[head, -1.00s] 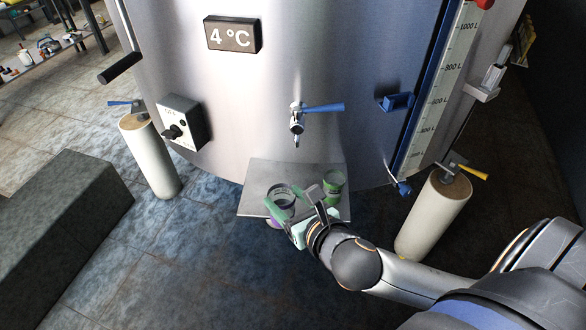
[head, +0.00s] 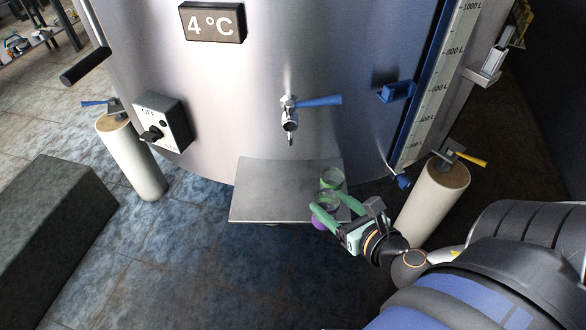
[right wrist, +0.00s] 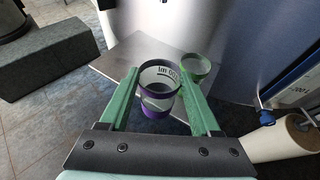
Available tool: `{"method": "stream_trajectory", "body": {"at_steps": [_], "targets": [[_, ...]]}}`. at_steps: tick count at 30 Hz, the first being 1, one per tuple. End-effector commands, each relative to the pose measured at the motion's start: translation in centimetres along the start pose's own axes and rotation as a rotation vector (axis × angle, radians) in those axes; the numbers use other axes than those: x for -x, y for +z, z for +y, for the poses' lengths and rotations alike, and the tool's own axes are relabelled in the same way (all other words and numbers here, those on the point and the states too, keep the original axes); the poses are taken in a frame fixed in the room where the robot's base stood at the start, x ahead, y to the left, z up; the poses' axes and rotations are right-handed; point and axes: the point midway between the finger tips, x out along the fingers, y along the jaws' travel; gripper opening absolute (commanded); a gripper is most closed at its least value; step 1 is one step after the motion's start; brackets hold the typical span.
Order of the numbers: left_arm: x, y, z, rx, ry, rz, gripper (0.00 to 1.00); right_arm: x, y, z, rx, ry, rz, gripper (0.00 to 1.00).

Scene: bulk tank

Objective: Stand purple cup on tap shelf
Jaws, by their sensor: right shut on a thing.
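The purple cup is a clear cup with purple bands and printed marks, seen in the right wrist view (right wrist: 158,78). My right gripper (head: 328,212) is shut on it, with green fingers on either side. In the head view the cup's purple base (head: 319,223) shows at the front right edge of the tap shelf (head: 270,190); whether it touches the shelf I cannot tell. The shelf is a flat grey metal plate below the tap (head: 290,115) with its blue lever. A green-banded cup (head: 332,178) stands just behind the held cup. My left gripper is not in view.
The steel tank (head: 260,90) rises behind the shelf. A pale cylinder with a yellow lever (head: 432,205) stands to the right, another with a blue lever (head: 133,160) to the left. A dark block (head: 45,220) lies on the floor at left. The shelf's left and middle are bare.

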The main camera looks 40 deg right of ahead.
Motion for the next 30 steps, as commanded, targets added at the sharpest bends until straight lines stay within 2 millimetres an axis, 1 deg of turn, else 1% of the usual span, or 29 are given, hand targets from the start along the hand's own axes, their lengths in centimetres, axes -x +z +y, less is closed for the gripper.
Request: {"method": "stream_trajectory", "body": {"at_steps": [1, 11, 24, 27, 30], "targets": [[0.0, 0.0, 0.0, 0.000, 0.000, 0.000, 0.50, -0.9, 0.6, 0.0, 0.001, -0.001, -0.007, 0.00], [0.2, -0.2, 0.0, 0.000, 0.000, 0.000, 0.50, -5.8, 2.6, 0.0, -0.001, -0.002, -0.006, 0.00], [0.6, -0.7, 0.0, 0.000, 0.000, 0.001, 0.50, -12.8, 5.4, 0.1, -0.002, -0.002, -0.002, 0.00], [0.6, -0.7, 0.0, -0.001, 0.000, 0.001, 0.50, -13.7, 5.7, 0.1, 0.000, -0.001, 0.000, 0.00], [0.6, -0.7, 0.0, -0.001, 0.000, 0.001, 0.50, -14.1, 5.7, 0.1, 0.000, -0.001, 0.002, 0.00]]}}
